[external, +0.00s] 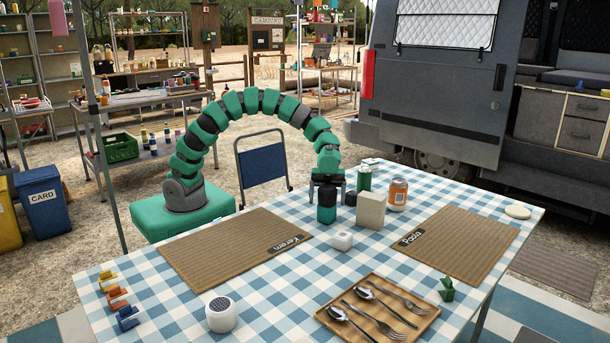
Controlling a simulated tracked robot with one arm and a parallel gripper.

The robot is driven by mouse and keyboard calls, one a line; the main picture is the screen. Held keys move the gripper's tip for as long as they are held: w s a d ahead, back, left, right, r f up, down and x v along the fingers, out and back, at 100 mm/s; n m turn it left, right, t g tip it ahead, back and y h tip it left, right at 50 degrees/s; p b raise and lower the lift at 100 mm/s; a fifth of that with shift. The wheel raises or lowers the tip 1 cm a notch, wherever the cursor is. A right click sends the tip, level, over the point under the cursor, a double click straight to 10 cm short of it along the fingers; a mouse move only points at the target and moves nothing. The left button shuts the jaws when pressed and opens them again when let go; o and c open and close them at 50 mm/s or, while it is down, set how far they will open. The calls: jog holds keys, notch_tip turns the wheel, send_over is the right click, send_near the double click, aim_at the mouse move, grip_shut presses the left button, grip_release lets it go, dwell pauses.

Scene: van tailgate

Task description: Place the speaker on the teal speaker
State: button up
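A small teal-green cylinder (327,215) stands on the checked tablecloth near the middle of the far side; it looks like the teal speaker. A dark cylinder (327,197) of about the same width is directly above it, with no clear gap between them. My gripper (327,187) points straight down, with its dark fingers around the top of this dark cylinder. I cannot tell whether the fingers press on it or stand slightly apart. A white round speaker (221,314) with a grey mesh top stands alone at the table's near left.
A dark cylinder (350,198), a beige box (371,210), a green can (364,179) and an orange-labelled jar (398,194) stand close right of my gripper. A cutlery tray (420,328) and two placemats (215,255) lie around.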

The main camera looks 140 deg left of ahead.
jog(key=shift+r, duration=0.1)
jog(key=shift+s+a+r+p, duration=0.15)
jog(key=shift+a+r+p, duration=0.05)
jog(key=shift+a+p, duration=0.1)
jog(key=p+v, duration=0.2)
jog(key=v, duration=0.9)
jog(key=shift+s, duration=0.15)
notch_tip(320, 180, up, 10)
jog(key=n+y, duration=0.2)
send_over(322, 189)
jog(key=w+d+r+n+y, duration=0.1)
jog(key=d+r+n+y, duration=0.25)
jog(key=d+r, duration=0.8)
jog(key=s+d+r+n+t+y, duration=0.1)
jog(key=s+d+r+t, duration=0.1)
jog(key=r, duration=0.6)
jog(key=s+d+r+n+t+y, duration=0.1)
jog(key=s+d+r+n+t, duration=0.1)
jog(key=d+r, duration=0.4)
jog(key=s+d+r+n+t+y, duration=0.1)
jog(key=s+d+r+t, duration=0.2)
jog(key=r, duration=0.7)
jog(key=shift+s+d+y, duration=0.35)
jog(key=shift+s+d, duration=0.3)
jog(key=shift+s, duration=0.45)
